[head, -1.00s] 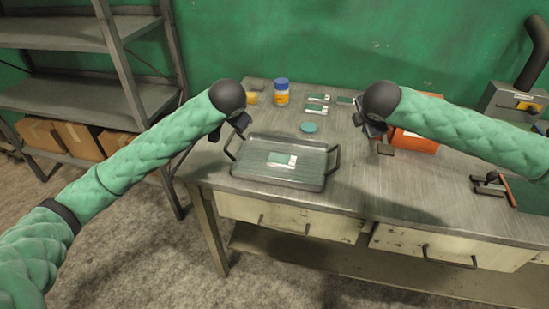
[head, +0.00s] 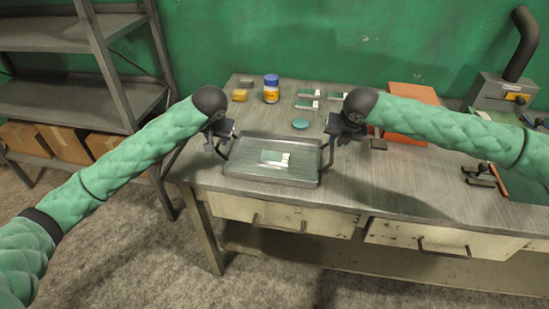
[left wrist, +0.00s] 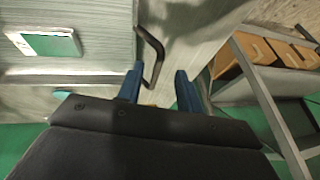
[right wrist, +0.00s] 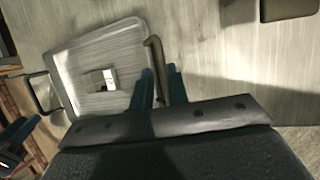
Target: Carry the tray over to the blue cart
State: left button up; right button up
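The grey metal tray (head: 305,170) lies on the workbench with a green-and-white card (head: 275,158) in it. Black handles stand at its left and right ends. My left gripper (head: 219,138) is at the left handle; in the left wrist view its blue fingers are apart, with the handle (left wrist: 152,52) in the gap's line. My right gripper (head: 338,136) is at the right handle; in the right wrist view its fingers are apart, with the handle (right wrist: 154,60) reaching toward the gap. Neither gripper visibly clamps a handle. No blue cart is in view.
The workbench (head: 375,190) also bears a blue-capped jar (head: 271,88), a yellow block (head: 240,95), a teal disc (head: 300,124), several cards, an orange box (head: 412,110) and a clamp-like tool (head: 480,175). A metal shelf (head: 70,97) with cardboard boxes (head: 62,142) stands left.

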aim_at(218, 144)
pick_arm(q)
jog(key=shift+d, duration=0.1)
pick_arm(e)
jog(key=shift+d, duration=0.1)
